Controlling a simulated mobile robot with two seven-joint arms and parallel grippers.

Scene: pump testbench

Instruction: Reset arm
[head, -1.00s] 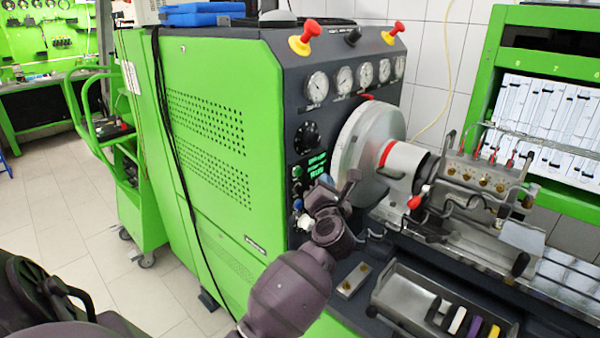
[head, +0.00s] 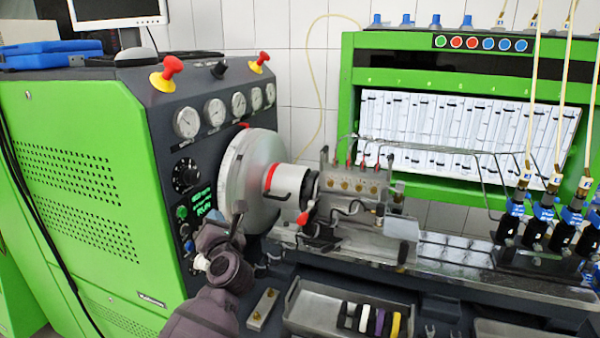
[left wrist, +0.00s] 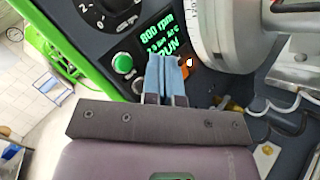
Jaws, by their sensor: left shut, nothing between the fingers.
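My left gripper (head: 213,222) is in front of the control panel of the green test bench (head: 80,180), beside the large silver disc (head: 247,172). In the left wrist view its light blue fingers (left wrist: 166,65) are together with nothing between them. They lie in front of the panel, next to the green button (left wrist: 122,64) and just below the lit display (left wrist: 162,35), which reads 800 rpm and RUN. I cannot tell whether the fingertips touch the panel. My right gripper is not in view.
A metal tray (head: 300,322) with several coloured pieces lies in front of the clamped pump (head: 355,185). Black injectors with hoses (head: 540,215) stand at the right. A green rack with measuring tubes (head: 465,125) stands behind. Open floor (left wrist: 30,130) shows left of the bench.

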